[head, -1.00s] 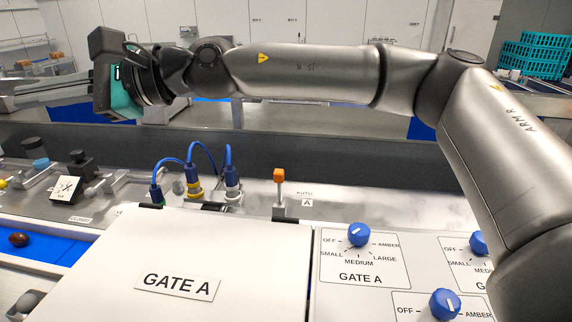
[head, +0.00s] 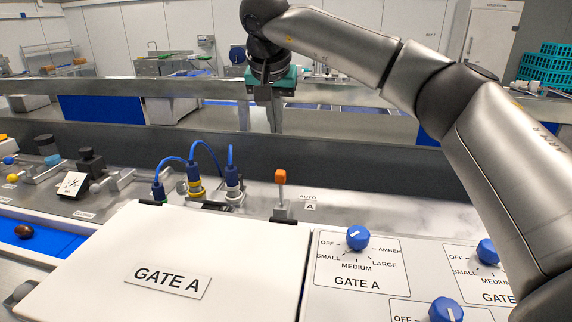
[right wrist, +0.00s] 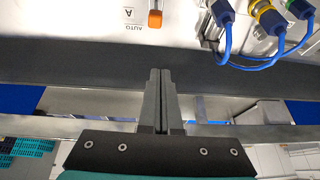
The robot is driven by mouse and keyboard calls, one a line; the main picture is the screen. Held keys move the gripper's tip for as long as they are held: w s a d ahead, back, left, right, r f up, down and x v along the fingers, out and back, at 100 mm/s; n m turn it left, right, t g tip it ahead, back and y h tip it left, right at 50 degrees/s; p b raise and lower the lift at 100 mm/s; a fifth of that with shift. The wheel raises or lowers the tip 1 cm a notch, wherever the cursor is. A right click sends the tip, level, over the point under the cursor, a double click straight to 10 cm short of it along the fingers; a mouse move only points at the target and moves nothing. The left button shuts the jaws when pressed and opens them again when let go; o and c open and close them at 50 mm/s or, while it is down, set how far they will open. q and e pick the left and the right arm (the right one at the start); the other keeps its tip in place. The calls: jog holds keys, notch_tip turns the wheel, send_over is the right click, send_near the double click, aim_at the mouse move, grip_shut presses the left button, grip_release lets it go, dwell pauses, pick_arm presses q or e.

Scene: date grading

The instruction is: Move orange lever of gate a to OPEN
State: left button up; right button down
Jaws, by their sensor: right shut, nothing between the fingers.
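The orange lever (head: 281,178) stands upright on a small grey block behind the gate A cover (head: 215,235), beside a label reading AUTO and A. In the right wrist view the orange lever (right wrist: 155,18) is near the top edge, beyond my fingertips. My right gripper (head: 271,128) is above and behind the lever in the head view, apart from it. In the right wrist view my right gripper (right wrist: 159,72) has its two fingers together, with nothing between them. My left gripper is not in view.
Blue cables with connectors (head: 195,185) stand just left of the lever. A gate A dial (head: 358,238) is on the panel to the right. A dark ledge (head: 370,152) runs behind the lever. A brown date (head: 23,231) lies on the blue belt at left.

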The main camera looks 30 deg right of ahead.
jog(key=p, duration=0.3)
send_over(281, 187)
jog(key=w, duration=0.2)
jog(key=shift+s+d+f, duration=0.1)
jog(key=shift+d+f, duration=0.05)
jog(key=shift+f, duration=1.4)
jog(key=shift+s+d+f, duration=0.1)
jog(key=shift+f, duration=1.45)
jog(key=shift+s+d+f, duration=0.1)
jog(key=shift+d+f, duration=0.05)
jog(key=shift+f, duration=1.4)
